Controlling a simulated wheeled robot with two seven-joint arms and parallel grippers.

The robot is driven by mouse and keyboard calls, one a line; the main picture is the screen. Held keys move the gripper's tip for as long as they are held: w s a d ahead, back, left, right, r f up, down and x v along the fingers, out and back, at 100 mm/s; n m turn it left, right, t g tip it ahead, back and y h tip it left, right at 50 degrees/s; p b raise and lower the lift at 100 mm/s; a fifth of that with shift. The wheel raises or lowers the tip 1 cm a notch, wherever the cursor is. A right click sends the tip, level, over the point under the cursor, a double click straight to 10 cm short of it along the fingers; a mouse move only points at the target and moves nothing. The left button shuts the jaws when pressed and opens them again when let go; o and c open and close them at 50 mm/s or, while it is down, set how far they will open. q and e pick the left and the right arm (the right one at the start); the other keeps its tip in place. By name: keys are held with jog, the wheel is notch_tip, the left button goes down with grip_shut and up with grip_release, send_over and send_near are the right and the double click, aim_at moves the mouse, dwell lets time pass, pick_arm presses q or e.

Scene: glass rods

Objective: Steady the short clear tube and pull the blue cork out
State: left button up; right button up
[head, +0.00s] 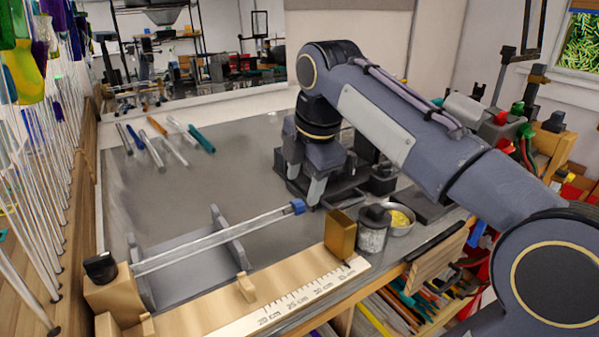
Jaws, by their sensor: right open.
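A clear tube (218,237) lies across a grey two-walled cradle (190,277) at the left front of the bench. Its left end is by a wooden block with a black knob (101,267). The blue cork (298,206) sits at the tube's right end. My right gripper (305,184) is open, fingers pointing down, close above and behind the cork. I cannot tell whether a finger touches the cork. No object shows between the fingers. My left gripper is not in view.
A wooden ruler rail (312,284) with a brass-coloured block (340,234) runs along the front edge. A dark-lidded jar (372,232) and a bowl (401,222) stand right of it. Several loose rods lie at the back. Hanging rods line the left. The mid-left bench is clear.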

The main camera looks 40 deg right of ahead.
aim_at(298, 203)
jog(key=x, duration=0.6)
jog(key=shift+b, duration=0.35)
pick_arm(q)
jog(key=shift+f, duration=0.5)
pick_arm(e)
jog(key=c, duration=0.9)
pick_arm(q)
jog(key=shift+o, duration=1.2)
pick_arm(e)
jog(key=shift+c, duration=0.8)
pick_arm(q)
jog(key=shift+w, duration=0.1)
